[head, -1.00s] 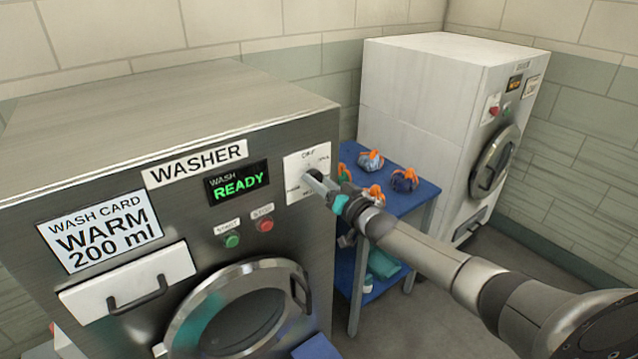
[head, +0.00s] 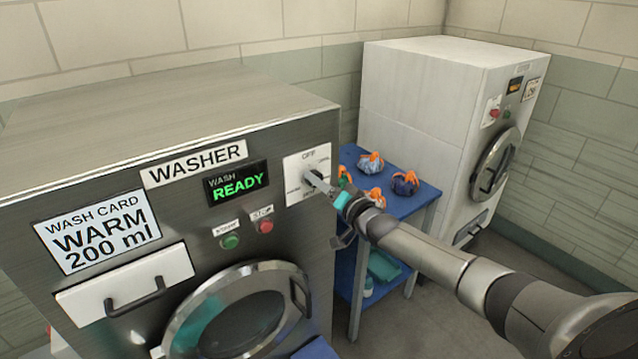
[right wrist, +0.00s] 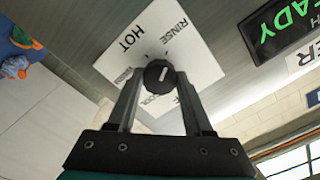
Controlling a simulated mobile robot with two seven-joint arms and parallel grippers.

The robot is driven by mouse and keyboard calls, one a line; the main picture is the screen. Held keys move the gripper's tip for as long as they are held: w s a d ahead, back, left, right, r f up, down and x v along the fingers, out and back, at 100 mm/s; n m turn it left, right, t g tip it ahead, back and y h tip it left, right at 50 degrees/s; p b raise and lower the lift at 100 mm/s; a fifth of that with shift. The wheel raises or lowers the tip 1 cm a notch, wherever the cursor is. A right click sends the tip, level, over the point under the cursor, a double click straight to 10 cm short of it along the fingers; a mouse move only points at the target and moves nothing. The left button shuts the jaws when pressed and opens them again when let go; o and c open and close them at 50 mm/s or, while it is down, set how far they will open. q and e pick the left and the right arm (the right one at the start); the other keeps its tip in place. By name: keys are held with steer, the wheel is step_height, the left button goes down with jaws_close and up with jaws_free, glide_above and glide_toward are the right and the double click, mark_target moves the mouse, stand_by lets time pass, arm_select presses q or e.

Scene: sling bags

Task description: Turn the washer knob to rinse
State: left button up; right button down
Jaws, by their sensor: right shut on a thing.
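The washer (head: 180,110) is the grey metal machine at left, with a green READY display (head: 238,183). Its white dial plate (head: 294,163) is at the panel's upper right, with OFF at the top. My right gripper (head: 309,177) is at the plate, hiding much of the knob. In the right wrist view, the dark round knob (right wrist: 157,74) sits between the fingertips of my right gripper (right wrist: 158,84), which are shut on it. Its white mark slants to the upper right. HOT and RINSE read on the plate (right wrist: 195,62); lower labels are partly hidden. My left gripper is out of view.
A blue table (head: 413,204) with several orange-tied bags (head: 405,183) stands right of the washer, behind my right arm. A white machine (head: 430,100) with a round door stands behind it. A round washer door (head: 240,315) and white drawer (head: 125,285) are below the panel.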

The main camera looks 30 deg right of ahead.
steer(key=shift+c, duration=1.5)
jaws_free()
steer(key=shift+s, duration=0.15)
steer(key=s+d+p, duration=0.1)
steer(key=s+p, duration=0.1)
steer(key=s, duration=1.3)
steer(key=shift+d, duration=0.1)
